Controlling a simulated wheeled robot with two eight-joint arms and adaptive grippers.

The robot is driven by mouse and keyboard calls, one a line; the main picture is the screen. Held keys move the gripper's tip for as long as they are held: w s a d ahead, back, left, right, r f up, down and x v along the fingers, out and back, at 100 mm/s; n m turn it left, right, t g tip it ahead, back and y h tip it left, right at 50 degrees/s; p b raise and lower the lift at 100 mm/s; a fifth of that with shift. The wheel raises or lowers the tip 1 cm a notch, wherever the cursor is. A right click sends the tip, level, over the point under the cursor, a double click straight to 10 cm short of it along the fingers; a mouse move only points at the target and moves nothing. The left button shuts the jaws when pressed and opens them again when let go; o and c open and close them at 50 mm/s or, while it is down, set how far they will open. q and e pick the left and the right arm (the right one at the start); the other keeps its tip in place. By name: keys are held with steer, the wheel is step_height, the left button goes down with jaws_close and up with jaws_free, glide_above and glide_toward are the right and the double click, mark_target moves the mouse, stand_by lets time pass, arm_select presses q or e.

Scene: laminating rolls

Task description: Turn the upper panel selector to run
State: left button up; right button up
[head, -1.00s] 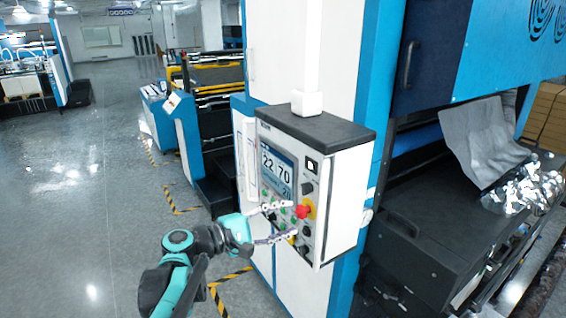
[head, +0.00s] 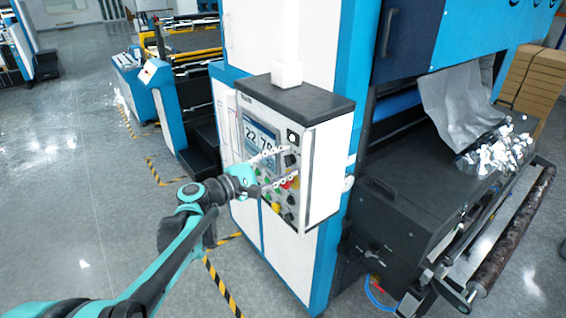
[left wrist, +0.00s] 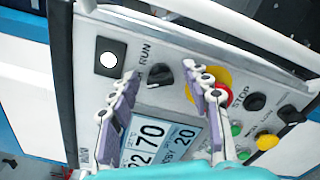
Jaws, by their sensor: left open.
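My left gripper (head: 289,162) is open and empty in front of the panel. In the left wrist view its two fingertips (left wrist: 160,72) lie on either side of the knob. I cannot tell whether they touch it. The knob's exact pointing direction is unclear.
The control box (head: 322,180) stands out from the white and blue machine. A red stop button (left wrist: 210,80) on yellow sits close to one finger. Other black knobs (left wrist: 256,101) and coloured buttons lie nearby. A screen (left wrist: 150,140) shows digits.

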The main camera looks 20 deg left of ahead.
arm_select(q)
jaws_close()
steer(key=m+b, duration=0.1)
steer(key=m, duration=0.2)
steer(key=shift+f, duration=0.15)
steer(key=m+b, duration=0.1)
steer(key=m, duration=0.1)
steer(key=shift+m, duration=0.4)
steer(key=m+b, duration=0.2)
steer(key=m, duration=0.3)
steer(key=shift+m, duration=0.7)
